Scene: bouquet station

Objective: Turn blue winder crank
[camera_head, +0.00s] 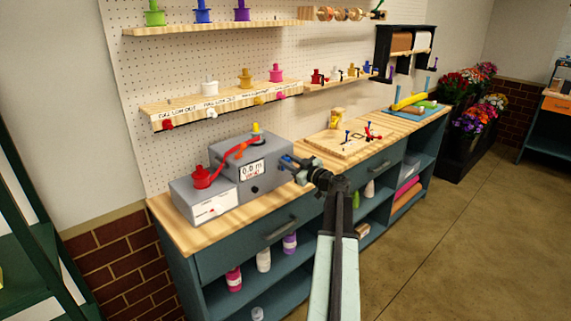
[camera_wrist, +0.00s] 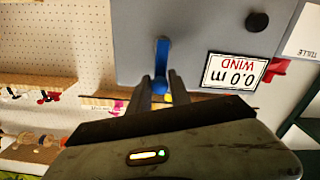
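The winder (camera_head: 262,172) is a grey box on the workbench. Its small display (camera_head: 252,169) reads 0.0 m and shows upside down in the wrist view (camera_wrist: 236,71). The blue crank (camera_wrist: 161,58) sits on the winder's grey face, its arm pointing down toward my gripper in the wrist view. My gripper (camera_wrist: 160,82) is at the crank, with the crank's handle end between its two fingertips. Whether the fingers press on it is not clear. In the head view my gripper (camera_head: 300,168) reaches the winder's right side and largely hides the crank.
A lower grey box with a red spool (camera_head: 202,177) stands left of the winder, and a red-orange ribbon runs to the winder's top. A wooden board (camera_head: 345,143) lies to the right. Shelves of spools (camera_head: 225,101) hang on the pegboard. The floor (camera_head: 460,235) at right is clear.

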